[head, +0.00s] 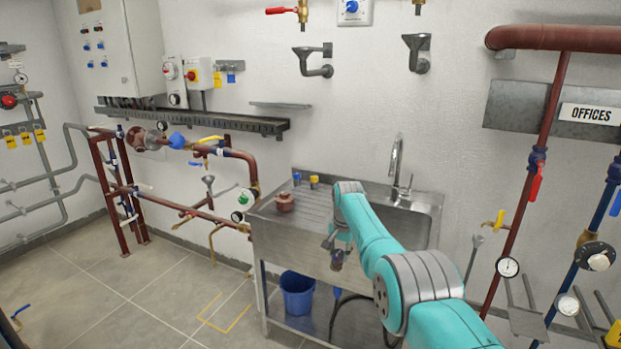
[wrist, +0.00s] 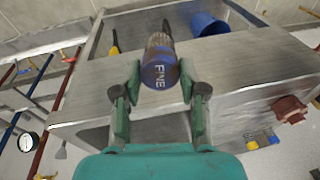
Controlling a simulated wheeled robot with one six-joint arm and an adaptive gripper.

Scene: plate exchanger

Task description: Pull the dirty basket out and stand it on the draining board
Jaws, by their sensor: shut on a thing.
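My gripper (head: 338,247) is in front of the sink unit's front face, below the level of its top. It is shut on the basket, a cylinder with a blue end marked "FINE" and a stained brown-grey body, seen in the wrist view (wrist: 160,62). The basket is small and dark in the head view (head: 337,262), clear of any housing. In the wrist view my gripper (wrist: 160,88) has a finger on each side of the blue end. The ribbed draining board (head: 318,208) is the left part of the steel sink top, up and left of my gripper.
A red-brown fitting (head: 285,202) stands at the draining board's left side. A blue item (head: 297,178) and a yellow item (head: 314,181) are at its back edge. A blue bucket (head: 297,292) is under the unit. My arm covers part of the sink.

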